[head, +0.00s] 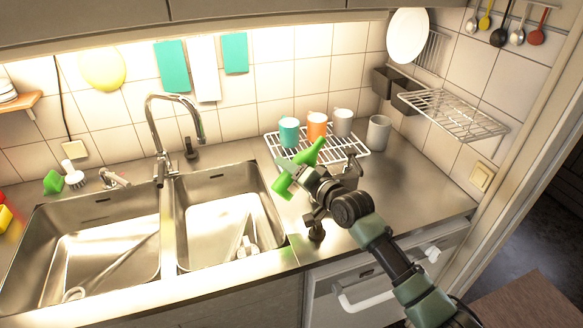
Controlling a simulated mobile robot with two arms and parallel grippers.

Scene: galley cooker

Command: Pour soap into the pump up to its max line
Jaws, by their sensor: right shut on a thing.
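My right gripper (309,182) is shut on a green bottle-like thing (285,184), probably the soap, held tilted above the counter just right of the right basin. Its narrow end points up and to the right; the gripper hides part of it. I cannot clearly make out the pump or its max line. A small dark fitting (191,148) stands behind the sink beside the tap, and a short chrome fitting (115,178) is at the back left; I cannot tell if either is the pump. My left gripper is not in view.
The two-basin sink (168,230) has a tall curved tap (160,150). Utensils lie in both basins. A wire rack (350,152) with cups stands behind my right gripper. A wire shelf (452,112) juts from the right wall. Counter to the right (420,185) is clear.

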